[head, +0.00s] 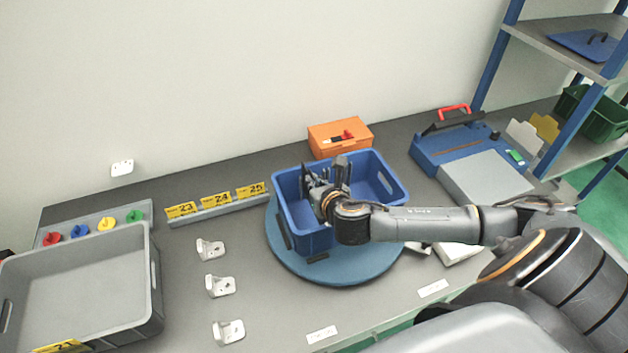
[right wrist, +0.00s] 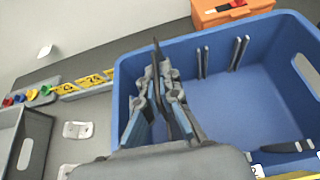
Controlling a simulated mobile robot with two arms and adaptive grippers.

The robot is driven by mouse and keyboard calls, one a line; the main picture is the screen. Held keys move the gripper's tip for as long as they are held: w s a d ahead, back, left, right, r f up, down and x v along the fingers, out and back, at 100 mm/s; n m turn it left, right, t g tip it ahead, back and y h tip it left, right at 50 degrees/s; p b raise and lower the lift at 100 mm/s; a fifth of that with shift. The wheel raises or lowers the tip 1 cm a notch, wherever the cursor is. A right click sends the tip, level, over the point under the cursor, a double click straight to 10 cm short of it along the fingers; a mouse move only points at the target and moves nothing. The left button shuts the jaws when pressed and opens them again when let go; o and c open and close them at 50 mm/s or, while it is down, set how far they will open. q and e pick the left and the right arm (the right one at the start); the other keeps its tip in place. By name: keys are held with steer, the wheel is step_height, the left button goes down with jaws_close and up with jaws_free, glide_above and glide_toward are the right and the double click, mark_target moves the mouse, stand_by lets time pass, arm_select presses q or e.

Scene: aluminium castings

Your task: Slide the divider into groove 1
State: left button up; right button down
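A blue crate (head: 290,222) stands on a round blue turntable (head: 350,272); it also shows in the right wrist view (right wrist: 230,112). My right gripper (head: 328,188) reaches down over the left part of the crate. In the right wrist view my right gripper (right wrist: 160,82) is shut on a thin dark plate, apparently the divider (right wrist: 156,54), seen nearly edge-on. Pairs of grey ribs (right wrist: 238,54) form upright grooves on the crate's far wall, right of the plate. I cannot read any groove number. My left gripper is out of view.
An orange box (head: 340,138) stands behind the crate. A blue case (head: 450,145) is to the right. A grey tray (head: 150,290), white brackets (head: 220,286) and yellow number labels (head: 215,199) are to the left. A shelf rack (head: 560,45) stands at far right.

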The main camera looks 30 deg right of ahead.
steer(key=shift+f+b, duration=1.2)
steer(key=shift+f, duration=0.95)
steer(key=c, duration=1.4)
jaws_free()
steer(key=shift+c, duration=0.2)
steer(key=shift+s+f, duration=0.1)
steer(key=v, duration=1.2)
